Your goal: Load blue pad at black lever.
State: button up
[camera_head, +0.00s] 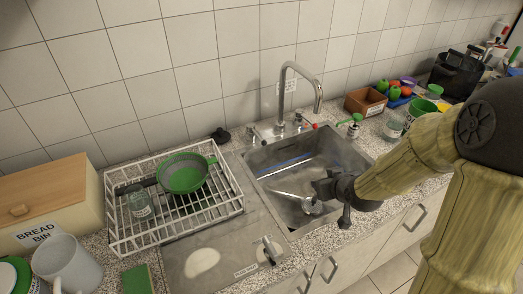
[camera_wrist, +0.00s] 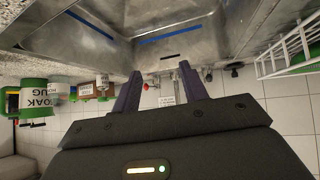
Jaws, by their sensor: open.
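My gripper (camera_head: 325,188) is open and empty, held over the front right of the steel sink (camera_head: 260,190). Its two dark fingers (camera_wrist: 160,84) are spread apart in the wrist view, with nothing between them. A small silver and dark lever-like piece (camera_head: 268,249) stands on the drainboard's right edge, left of my gripper. A small black knob-like thing (camera_head: 220,135) stands behind the rack by the wall; I cannot tell whether either is the black lever. I cannot make out a blue pad for certain. Blue strips (camera_wrist: 170,35) show on the sink in the wrist view.
A white wire rack (camera_head: 112,230) holds a green colander (camera_head: 183,173) and a glass jar (camera_head: 138,202). The tall faucet (camera_head: 282,95) rises behind the sink. A brown box (camera_head: 365,102), green soap pump (camera_head: 354,123) and bread bin (camera_head: 50,200) line the counter.

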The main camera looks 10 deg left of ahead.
jog(key=w+a+f+n+t+y+b, duration=0.2)
jog(key=a+y+b, duration=0.2)
jog(key=a, duration=0.1)
jog(key=w+a+f+n+t+y+b, duration=0.1)
jog(key=w+a+n+t+y+b, duration=0.1)
jog(key=a, duration=0.4)
jog(key=shift+f+t+y+b, duration=0.35)
jog(key=shift+t+y+b, duration=0.15)
jog(key=shift+y+b, duration=0.65)
jog(key=shift+a, duration=0.1)
jog(key=shift+w+a, duration=0.1)
jog(key=shift+w, duration=0.05)
